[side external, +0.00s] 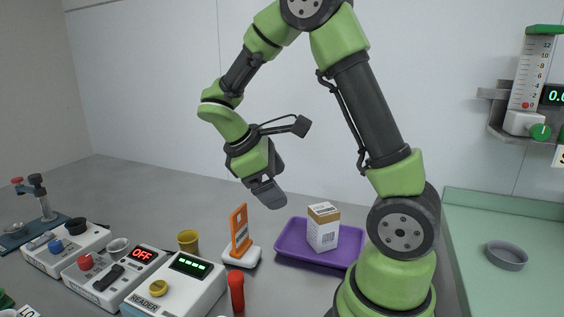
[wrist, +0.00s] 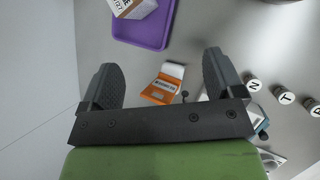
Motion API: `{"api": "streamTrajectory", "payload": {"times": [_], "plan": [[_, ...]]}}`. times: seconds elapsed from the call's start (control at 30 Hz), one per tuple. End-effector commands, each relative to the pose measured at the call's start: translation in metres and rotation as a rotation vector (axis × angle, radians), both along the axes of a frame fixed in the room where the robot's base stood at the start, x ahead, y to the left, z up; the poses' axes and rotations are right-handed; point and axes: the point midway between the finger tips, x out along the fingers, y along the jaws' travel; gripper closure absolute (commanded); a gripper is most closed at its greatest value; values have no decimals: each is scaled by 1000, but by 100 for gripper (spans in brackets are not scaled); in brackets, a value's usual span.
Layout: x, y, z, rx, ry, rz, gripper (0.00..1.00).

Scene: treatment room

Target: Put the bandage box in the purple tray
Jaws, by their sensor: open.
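The white box with a tan top, which looks like the bandage box (side external: 323,229), stands upright in the purple tray (side external: 290,251) in the side view. In the wrist view, part of the box (wrist: 131,8) shows at the top edge, inside the purple tray (wrist: 150,36). My gripper (side external: 269,193) is above and to the left of the tray, apart from the box. In the wrist view my gripper (wrist: 160,72) has its fingers wide apart with nothing between them.
An orange upright piece on a white base (side external: 240,240) stands left of the tray. A yellow cup (side external: 188,241), a reader box (side external: 180,285), an OFF box (side external: 118,277) and a red-handled item (side external: 237,290) crowd the left. A green tray (side external: 480,235) holds a grey dish (side external: 507,255).

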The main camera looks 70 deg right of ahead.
Motion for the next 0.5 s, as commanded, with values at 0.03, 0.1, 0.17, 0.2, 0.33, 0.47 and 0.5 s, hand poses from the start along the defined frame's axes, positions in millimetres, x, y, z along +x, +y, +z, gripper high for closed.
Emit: {"api": "streamTrajectory", "payload": {"times": [0.03, 0.1, 0.17, 0.2, 0.33, 0.47, 0.5], "plan": [[-5, 14, 15, 30, -116, -47, 13], [-12, 33, 30, 83, -262, -121, 13], [-19, 49, 42, 136, -386, -187, 13], [-23, 59, 50, 175, -466, -231, 13], [-40, 91, 71, 323, -711, -375, 13], [-56, 115, 87, 478, -899, -503, 13], [-60, 121, 90, 520, -941, -536, 13]]}}
